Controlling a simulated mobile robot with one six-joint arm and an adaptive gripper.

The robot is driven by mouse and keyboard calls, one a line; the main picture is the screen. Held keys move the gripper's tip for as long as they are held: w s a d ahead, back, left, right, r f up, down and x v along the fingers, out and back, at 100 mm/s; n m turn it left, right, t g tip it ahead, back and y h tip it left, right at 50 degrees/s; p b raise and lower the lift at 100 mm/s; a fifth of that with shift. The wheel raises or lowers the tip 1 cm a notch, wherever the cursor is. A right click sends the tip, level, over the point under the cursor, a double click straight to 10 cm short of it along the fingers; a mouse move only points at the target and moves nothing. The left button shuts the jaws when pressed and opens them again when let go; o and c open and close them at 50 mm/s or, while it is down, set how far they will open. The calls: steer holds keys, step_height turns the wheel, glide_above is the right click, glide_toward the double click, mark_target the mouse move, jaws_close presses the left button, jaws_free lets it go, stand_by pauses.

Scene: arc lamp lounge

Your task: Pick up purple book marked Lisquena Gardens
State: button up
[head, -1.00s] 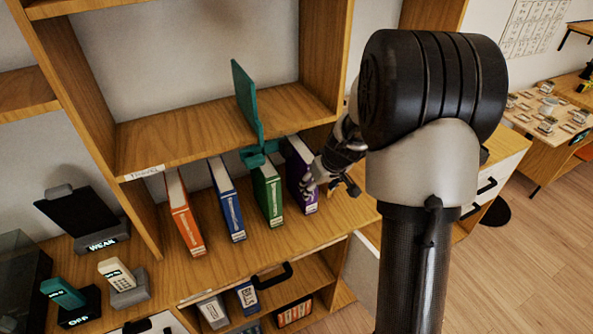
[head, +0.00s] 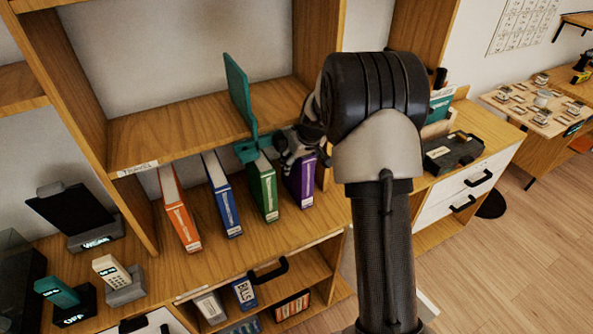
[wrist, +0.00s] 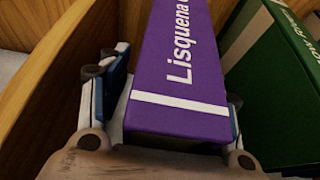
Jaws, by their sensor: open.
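The purple book (head: 302,183) stands upright on the shelf board, at the right end of a row of books. In the wrist view the purple book (wrist: 180,75) shows its spine with "Lisquena" in white and a white band. My gripper (head: 297,150) is at the book's upper part in the head view. In the wrist view my gripper (wrist: 165,110) is open, with one finger on each side of the spine. I cannot tell whether the fingers touch the covers. The book's far end is out of the wrist view.
A green book (head: 263,188) stands just left of the purple one; it fills the right of the wrist view (wrist: 285,90). Blue (head: 224,200) and orange (head: 178,212) books stand further left. A teal bookend (head: 239,95) rises above the green book. A wooden panel (wrist: 55,80) is close on the other side.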

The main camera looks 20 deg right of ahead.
steer(key=shift+c, duration=0.3)
jaws_close()
stand_by(0.4)
steer(key=shift+r, duration=0.1)
